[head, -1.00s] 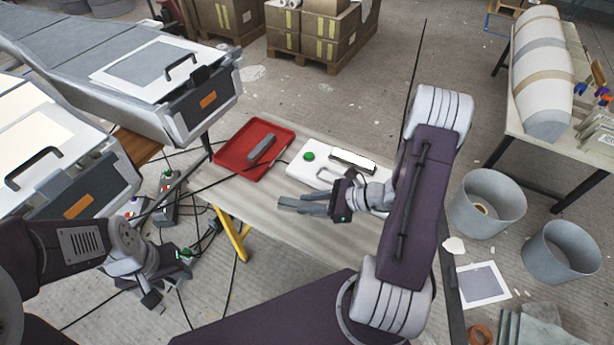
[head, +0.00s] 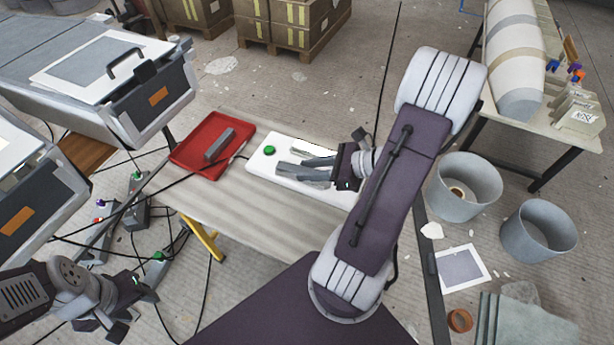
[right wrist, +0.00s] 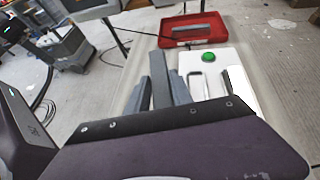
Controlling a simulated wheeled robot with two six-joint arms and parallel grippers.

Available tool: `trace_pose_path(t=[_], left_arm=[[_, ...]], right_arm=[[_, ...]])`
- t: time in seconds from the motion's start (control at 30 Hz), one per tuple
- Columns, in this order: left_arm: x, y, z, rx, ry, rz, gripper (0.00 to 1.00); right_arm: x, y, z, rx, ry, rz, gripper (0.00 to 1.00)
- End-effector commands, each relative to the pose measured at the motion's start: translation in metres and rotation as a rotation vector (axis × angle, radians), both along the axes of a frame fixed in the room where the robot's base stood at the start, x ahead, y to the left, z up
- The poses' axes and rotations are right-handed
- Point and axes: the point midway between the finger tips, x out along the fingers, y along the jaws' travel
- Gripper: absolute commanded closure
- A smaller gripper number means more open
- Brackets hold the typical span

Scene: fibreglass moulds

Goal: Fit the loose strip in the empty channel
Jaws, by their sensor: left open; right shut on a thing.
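My right gripper (head: 300,164) is shut on a grey strip (right wrist: 160,80), which stands out between its fingers in the right wrist view. It is over the left part of a white board (head: 262,167) with a green button (head: 269,150). In the head view the gripper and arm hide much of the board. My left gripper (head: 134,311) is open and empty at the lower left.
A red tray (head: 190,160) with a grey bar (head: 219,143) in it lies left of the board on the table (head: 240,205). A dark cable crosses there. The table front is clear. Grey buckets (head: 465,185) stand on the floor at the right.

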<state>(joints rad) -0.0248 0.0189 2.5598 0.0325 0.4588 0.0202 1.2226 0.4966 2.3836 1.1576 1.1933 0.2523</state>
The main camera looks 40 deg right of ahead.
Motion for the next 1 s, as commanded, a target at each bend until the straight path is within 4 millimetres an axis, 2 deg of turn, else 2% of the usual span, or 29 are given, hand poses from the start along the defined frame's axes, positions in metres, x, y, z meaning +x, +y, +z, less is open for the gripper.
trace_pose_path(t=[0.1,0.2,0.33,0.5,0.67,1.0], left_arm=[[0.0,0.0,-0.009,0.0,0.0,0.0,0.52],[0.0,0.0,-0.013,0.0,0.0,0.0,0.52],[0.0,0.0,-0.014,0.0,0.0,0.0,0.52],[0.0,0.0,-0.015,0.0,0.0,0.0,0.52],[0.0,0.0,-0.024,0.0,0.0,0.0,0.52],[0.0,0.0,-0.044,0.0,0.0,0.0,0.52]], right_arm=[[-0.023,-0.026,0.006,-0.007,0.008,-0.086,1.0],[-0.039,-0.04,0.011,-0.006,0.02,-0.141,1.0],[-0.051,-0.048,0.015,-0.004,0.031,-0.175,1.0],[-0.053,-0.049,0.016,-0.003,0.034,-0.18,1.0],[-0.032,-0.045,0.0,-0.001,0.033,-0.174,1.0],[0.035,-0.04,-0.04,-0.002,0.033,-0.174,1.0]])
